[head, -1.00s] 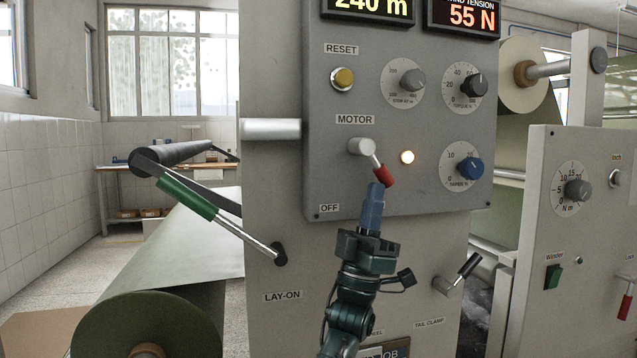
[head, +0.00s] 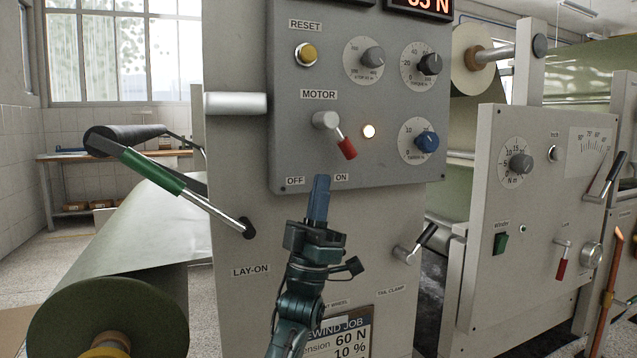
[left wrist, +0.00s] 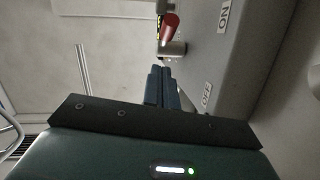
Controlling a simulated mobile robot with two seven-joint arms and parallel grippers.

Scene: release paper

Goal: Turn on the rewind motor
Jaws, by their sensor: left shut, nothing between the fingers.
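The MOTOR switch (head: 325,120) is a grey hub with a red-ended lever (head: 347,149) on the grey control panel (head: 290,140). The lever slants down and right, toward the ON label (head: 341,177) and away from the OFF label (head: 294,181). A round lamp (head: 369,131) right of the switch glows. My left gripper (head: 321,180) is shut and empty, pointing up just below and left of the lever tip, apart from it. In the left wrist view, the red lever end (left wrist: 171,25) shows beyond my shut fingers (left wrist: 161,72). My right gripper is out of view.
The LAY-ON lever (head: 155,172) with a green grip is left of my arm. The TAIL CLAMP lever (head: 413,244) is to the right. Knobs and a yellow RESET button (head: 306,54) sit above. A second panel (head: 490,180) stands at right.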

